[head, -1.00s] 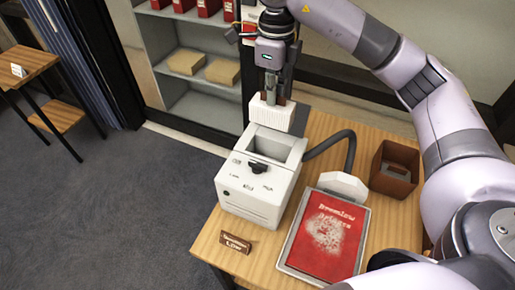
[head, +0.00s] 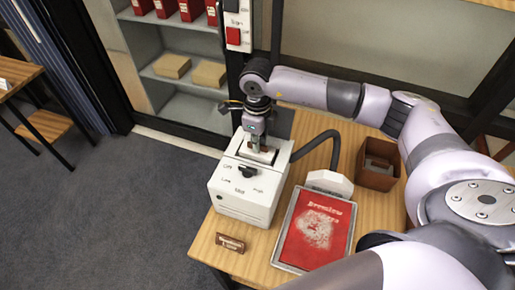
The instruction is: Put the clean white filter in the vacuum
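The vacuum (head: 243,197) is a white box with a black knob on its sloped front, standing at the left of the wooden table in the head view. My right gripper (head: 261,153) points down into the vacuum's open top. Its fingertips are at the opening and appear closed around the upper part of the white filter (head: 260,158). Most of the filter is hidden inside the opening and by the fingers, so I cannot tell whether it is fully seated. My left gripper is not in view.
A brown bin (head: 376,175) with something greyish inside stands at right. A small sign (head: 230,243) is in front. A dark hose (head: 322,137) arches behind.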

